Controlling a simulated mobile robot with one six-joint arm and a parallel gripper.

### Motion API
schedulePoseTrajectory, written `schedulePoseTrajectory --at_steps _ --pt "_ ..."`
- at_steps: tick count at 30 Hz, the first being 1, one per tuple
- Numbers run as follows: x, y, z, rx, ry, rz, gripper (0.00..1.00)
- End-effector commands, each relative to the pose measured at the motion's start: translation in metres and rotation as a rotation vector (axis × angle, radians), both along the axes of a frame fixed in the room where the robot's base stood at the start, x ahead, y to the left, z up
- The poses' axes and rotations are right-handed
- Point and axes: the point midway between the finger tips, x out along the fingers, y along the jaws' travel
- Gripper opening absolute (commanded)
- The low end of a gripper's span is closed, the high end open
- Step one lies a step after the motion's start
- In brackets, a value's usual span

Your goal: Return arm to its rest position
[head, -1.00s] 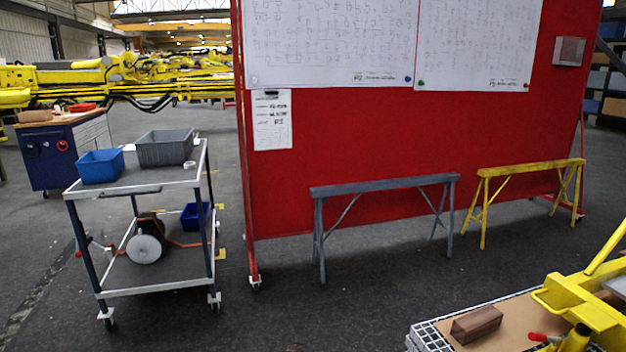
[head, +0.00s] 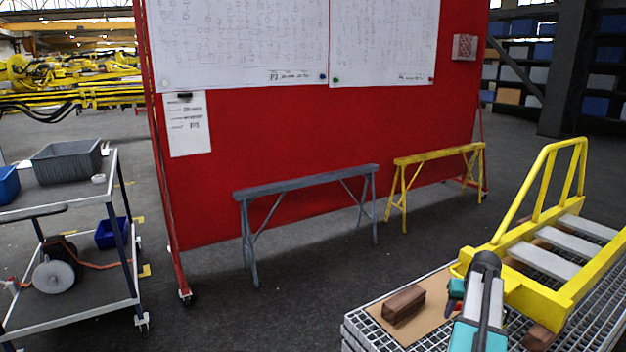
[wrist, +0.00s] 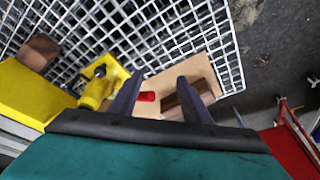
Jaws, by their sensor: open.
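My gripper (wrist: 155,98) is open in the wrist view, its two dark fingers apart with nothing held between them. It hangs above a grated table (wrist: 150,22) and a tan board (wrist: 205,75). Beyond the fingers are a red-handled item (wrist: 146,97), a brown wooden block (wrist: 197,95) and a yellow tool-like part (wrist: 97,88). In the head view my arm shows at lower right, over the grated table (head: 362,338). The brown block (head: 404,305) lies on the board (head: 437,288).
A yellow boom frame with grey rungs (head: 545,262) lies on the table at right. A grey trestle (head: 305,182) and a yellow trestle (head: 440,155) stand before a red panel (head: 290,135). A cart (head: 75,310) stands at left. The floor between is clear.

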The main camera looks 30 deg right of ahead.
Motion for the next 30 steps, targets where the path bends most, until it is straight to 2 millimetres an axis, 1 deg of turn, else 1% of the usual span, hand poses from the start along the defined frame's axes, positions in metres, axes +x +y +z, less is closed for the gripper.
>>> schedulePoseTrajectory --at_steps 1,6,11,15,20,21,26,27,29,30 --pt "0.013 0.019 -0.008 0.007 0.006 0.021 0.44" --pt "0.05 0.071 -0.029 0.026 0.026 0.076 0.44" --pt "0.079 0.122 -0.048 0.041 0.045 0.129 0.44" --pt "0.1 0.168 -0.064 0.053 0.064 0.175 0.44" --pt "0.119 0.221 -0.081 0.064 0.087 0.229 0.44" --pt "0.123 0.235 -0.085 0.067 0.093 0.242 0.44" --pt "0.135 0.289 -0.102 0.075 0.117 0.295 0.44" --pt "0.137 0.303 -0.106 0.077 0.124 0.31 0.44" --pt "0.139 0.323 -0.112 0.079 0.134 0.33 0.44" --pt "0.141 0.336 -0.116 0.079 0.139 0.343 0.44"
